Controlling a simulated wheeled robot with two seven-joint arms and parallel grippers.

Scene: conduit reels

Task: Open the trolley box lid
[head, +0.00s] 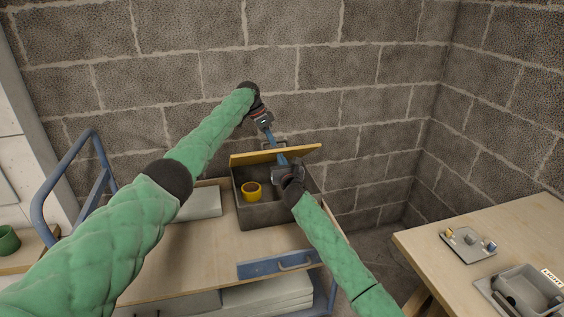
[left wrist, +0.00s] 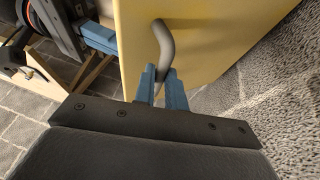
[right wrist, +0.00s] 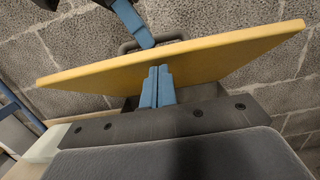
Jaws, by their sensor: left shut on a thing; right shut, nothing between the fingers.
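The trolley box (head: 262,214) is a dark grey open-topped box on the trolley. Its yellow lid (head: 304,152) is raised at the back, and it also shows in the right wrist view (right wrist: 215,58). My left gripper (head: 269,138) is shut on the lid's grey bar handle (left wrist: 167,45), on the lid's outer side. My right gripper (head: 281,160) is shut and empty. Its fingertips (right wrist: 158,72) are close to the lid on the box side; I cannot tell whether they touch it. A yellow ring-shaped item (head: 251,190) is inside the box.
The trolley's wooden top (head: 220,250) has a pale flat block (head: 200,202) left of the box and a blue handled piece (head: 262,268) at its front. A block wall stands close behind. A wooden table (head: 430,240) with fixtures is at right.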

